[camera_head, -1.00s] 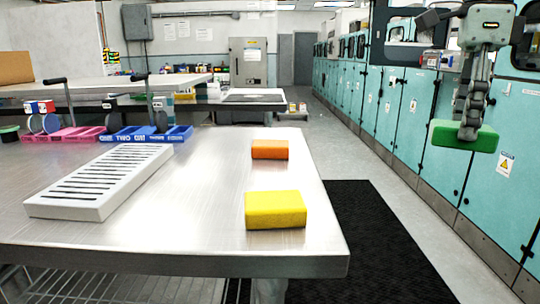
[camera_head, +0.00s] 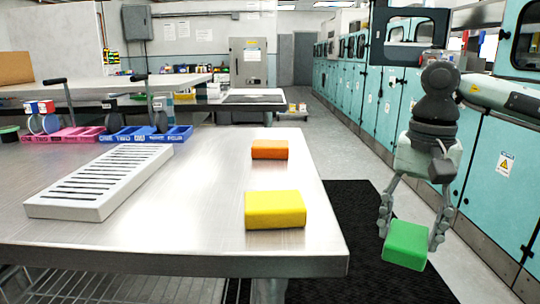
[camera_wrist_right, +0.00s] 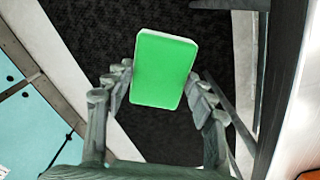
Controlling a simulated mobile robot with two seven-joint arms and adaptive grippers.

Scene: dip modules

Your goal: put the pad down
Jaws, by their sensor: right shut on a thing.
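The green pad (camera_head: 405,245) is held in my right gripper (camera_head: 410,232), whose fingers are shut on its two sides. The gripper points down beside the right end of the metal table, and the pad hangs over the dark floor mat, apart from the table. In the right wrist view the green pad (camera_wrist_right: 165,70) sits between the fingertips (camera_wrist_right: 160,88). A yellow pad (camera_head: 275,210) lies near the table's front right corner. An orange pad (camera_head: 270,149) lies farther back. My left gripper is not in view.
The metal table (camera_head: 190,225) carries a white slotted rack (camera_head: 100,182) at left. Blue bins (camera_head: 150,134) and pink bins (camera_head: 75,134) stand at its back left. Bare tabletop lies between rack and pads. Teal cabinets (camera_head: 480,150) line the right side.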

